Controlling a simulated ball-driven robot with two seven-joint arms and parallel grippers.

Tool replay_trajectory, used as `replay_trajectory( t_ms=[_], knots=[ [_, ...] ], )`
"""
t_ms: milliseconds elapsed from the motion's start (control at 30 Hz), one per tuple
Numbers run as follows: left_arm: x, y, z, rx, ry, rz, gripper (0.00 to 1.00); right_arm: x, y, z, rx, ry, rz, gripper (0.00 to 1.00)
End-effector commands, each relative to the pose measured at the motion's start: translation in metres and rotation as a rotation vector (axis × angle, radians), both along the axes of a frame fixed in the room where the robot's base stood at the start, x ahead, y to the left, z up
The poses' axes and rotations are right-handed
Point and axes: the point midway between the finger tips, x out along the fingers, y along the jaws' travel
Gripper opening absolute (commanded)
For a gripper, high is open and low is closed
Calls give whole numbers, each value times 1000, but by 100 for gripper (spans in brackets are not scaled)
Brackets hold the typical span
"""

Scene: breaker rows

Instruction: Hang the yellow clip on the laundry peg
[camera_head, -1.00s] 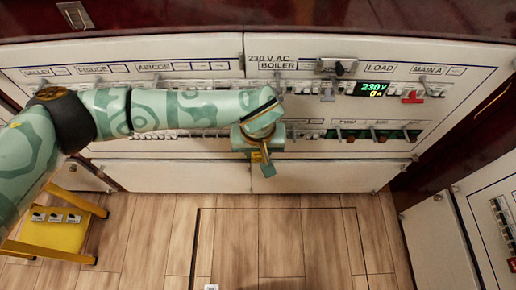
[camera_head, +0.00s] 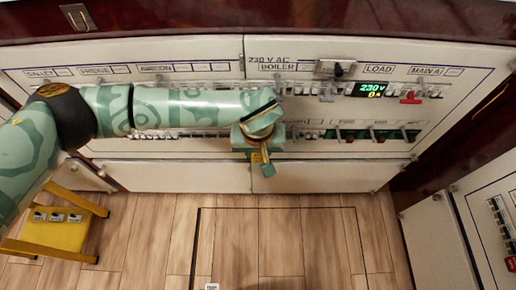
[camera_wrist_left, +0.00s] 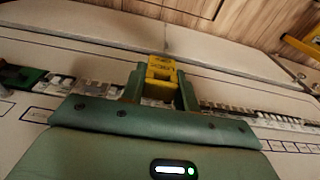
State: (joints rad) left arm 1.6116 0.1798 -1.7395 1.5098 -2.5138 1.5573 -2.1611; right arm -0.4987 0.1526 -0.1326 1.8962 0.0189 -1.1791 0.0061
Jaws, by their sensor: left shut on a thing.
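My left gripper (camera_head: 265,158) is in front of the lower breaker row, near the middle of the panel. In the left wrist view its two green fingers (camera_wrist_left: 161,90) are shut on the yellow clip (camera_wrist_left: 161,70), which sticks out past the fingertips. In the head view the clip is mostly hidden by the gripper. Small pegs stand out from the white panel (camera_head: 200,177) near the labels. I cannot read a laundry label, so I cannot tell which peg is the laundry peg. My right gripper is not in view.
A lit green display (camera_head: 370,89) and a red handle (camera_head: 411,98) are at the panel's upper right. Green breakers (camera_head: 347,134) are in the lower row. A yellow stool (camera_head: 50,233) holds several small dark items at left.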

Motion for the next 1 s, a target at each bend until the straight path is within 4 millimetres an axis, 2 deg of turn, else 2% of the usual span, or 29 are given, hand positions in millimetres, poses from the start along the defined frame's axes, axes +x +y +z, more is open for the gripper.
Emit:
replay_trajectory(
  t_ms=[367, 1000],
  knots=[
    [1, 0, 0, 0, 0, 0, 8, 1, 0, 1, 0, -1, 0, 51],
    [16, 0, 0, 0, 1, 0, 8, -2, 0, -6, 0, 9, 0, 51]
  ],
)
